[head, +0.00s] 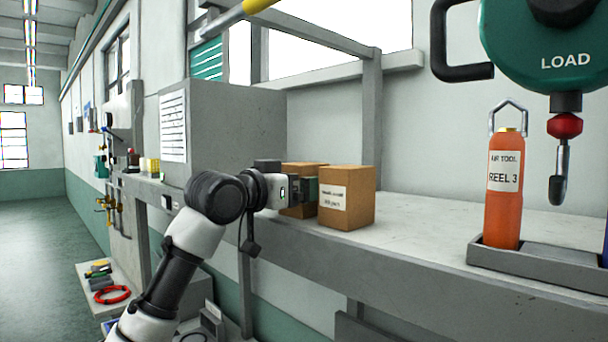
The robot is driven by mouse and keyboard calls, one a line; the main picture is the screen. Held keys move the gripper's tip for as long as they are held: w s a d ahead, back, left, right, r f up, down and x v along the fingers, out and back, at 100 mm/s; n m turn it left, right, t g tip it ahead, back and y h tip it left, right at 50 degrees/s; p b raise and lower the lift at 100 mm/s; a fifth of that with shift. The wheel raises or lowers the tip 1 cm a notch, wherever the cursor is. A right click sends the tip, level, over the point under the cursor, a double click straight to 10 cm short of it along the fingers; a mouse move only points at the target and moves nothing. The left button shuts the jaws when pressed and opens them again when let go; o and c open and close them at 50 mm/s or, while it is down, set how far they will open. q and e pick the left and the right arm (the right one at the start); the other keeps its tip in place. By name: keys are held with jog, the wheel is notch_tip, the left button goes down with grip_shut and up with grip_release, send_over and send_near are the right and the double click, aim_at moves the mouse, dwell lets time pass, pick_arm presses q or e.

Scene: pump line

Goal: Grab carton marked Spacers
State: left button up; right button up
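Two brown cartons stand side by side on the grey bench shelf. The right carton (363,198) faces me with a white label whose small print I cannot read for certain. The left carton (307,169) is partly hidden behind my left gripper, and no label of it shows clearly. My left gripper (308,191) is level with the cartons, in front of the left one and close to the left side of the right one. Its fingers are seen edge-on, so I cannot tell whether they are open or touching a carton. My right gripper is not in view.
A grey cabinet (235,125) stands left of the cartons. An orange bottle labelled Air Tool Reel 3 (504,205) stands in a grey tray (540,265) at right. A green load reel (545,45) hangs above. The bench (430,228) between cartons and tray is clear.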

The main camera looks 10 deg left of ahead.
pick_arm(q)
jog(key=shift+w+d+r, duration=0.15)
jog(key=shift+w+d, duration=0.15)
jog(key=shift+w, duration=0.1)
jog(key=shift+w+d+f, duration=0.15)
jog(key=shift+w+f, duration=0.05)
jog(key=shift+r, duration=0.1)
jog(key=c, duration=1.2)
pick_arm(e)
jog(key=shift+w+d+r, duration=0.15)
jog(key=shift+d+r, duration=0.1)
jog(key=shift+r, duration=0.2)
pick_arm(q)
jog(key=shift+o, duration=0.2)
jog(key=shift+r, duration=0.1)
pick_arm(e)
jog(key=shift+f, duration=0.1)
